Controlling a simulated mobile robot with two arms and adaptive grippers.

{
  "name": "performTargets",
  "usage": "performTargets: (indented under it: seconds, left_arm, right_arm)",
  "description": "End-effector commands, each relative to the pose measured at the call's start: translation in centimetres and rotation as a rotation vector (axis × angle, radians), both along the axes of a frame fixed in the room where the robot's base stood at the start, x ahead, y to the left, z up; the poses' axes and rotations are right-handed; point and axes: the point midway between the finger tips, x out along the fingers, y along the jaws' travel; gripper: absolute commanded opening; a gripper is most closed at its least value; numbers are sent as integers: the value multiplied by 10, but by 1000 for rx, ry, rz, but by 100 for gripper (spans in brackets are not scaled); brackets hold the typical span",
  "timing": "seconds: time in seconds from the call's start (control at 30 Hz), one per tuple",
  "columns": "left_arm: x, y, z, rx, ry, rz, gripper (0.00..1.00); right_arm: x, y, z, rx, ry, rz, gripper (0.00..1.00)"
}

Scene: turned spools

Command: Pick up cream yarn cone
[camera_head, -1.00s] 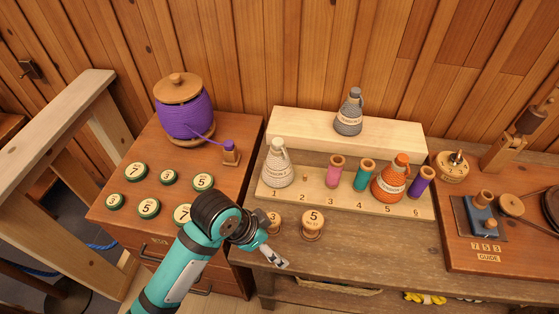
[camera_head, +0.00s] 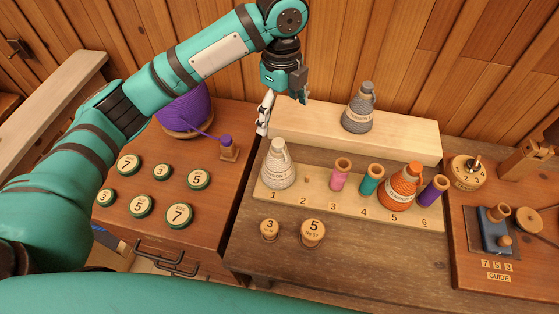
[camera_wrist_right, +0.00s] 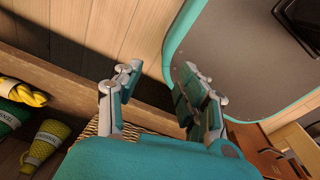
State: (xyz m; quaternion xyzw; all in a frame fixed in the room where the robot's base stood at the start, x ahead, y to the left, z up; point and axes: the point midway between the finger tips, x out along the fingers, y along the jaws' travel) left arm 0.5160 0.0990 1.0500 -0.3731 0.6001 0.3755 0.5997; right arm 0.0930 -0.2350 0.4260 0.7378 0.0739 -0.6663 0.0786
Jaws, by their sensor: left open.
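The cream yarn cone (camera_head: 278,168) stands upright at position 1 on the pale numbered board (camera_head: 315,203), with a label around its body. My left gripper (camera_head: 283,113) is open and empty. It points downward above and just behind the cone in the head view, and appears apart from it. My right gripper (camera_wrist_right: 168,88) shows in the right wrist view with its fingers apart and nothing between them. The cone is not in that view.
An orange cone (camera_head: 399,188) and pink, teal and purple spools stand on the same board. A grey cone (camera_head: 358,110) stands on the raised pale block (camera_head: 407,140) behind.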

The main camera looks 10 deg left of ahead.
Motion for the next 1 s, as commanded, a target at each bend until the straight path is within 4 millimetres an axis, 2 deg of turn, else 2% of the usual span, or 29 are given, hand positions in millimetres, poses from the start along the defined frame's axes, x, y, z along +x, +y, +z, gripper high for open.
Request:
performTargets:
  seconds: [0.17,0.4,0.53,0.77,1.0]
  left_arm:
    - [-2,0,-38,0,5,1,97]
    - [-2,1,-88,0,4,2,97]
    - [-1,0,-104,-2,1,2,97]
    - [-3,2,-119,0,1,2,97]
    - [-7,5,-154,-1,0,2,97]
  right_arm:
    - [-16,1,6,1,25,0,40]
    - [-14,2,14,1,22,0,40]
    - [-8,2,16,2,13,0,40]
    - [-4,2,22,2,6,-1,40]
    - [-4,1,32,2,6,-2,40]
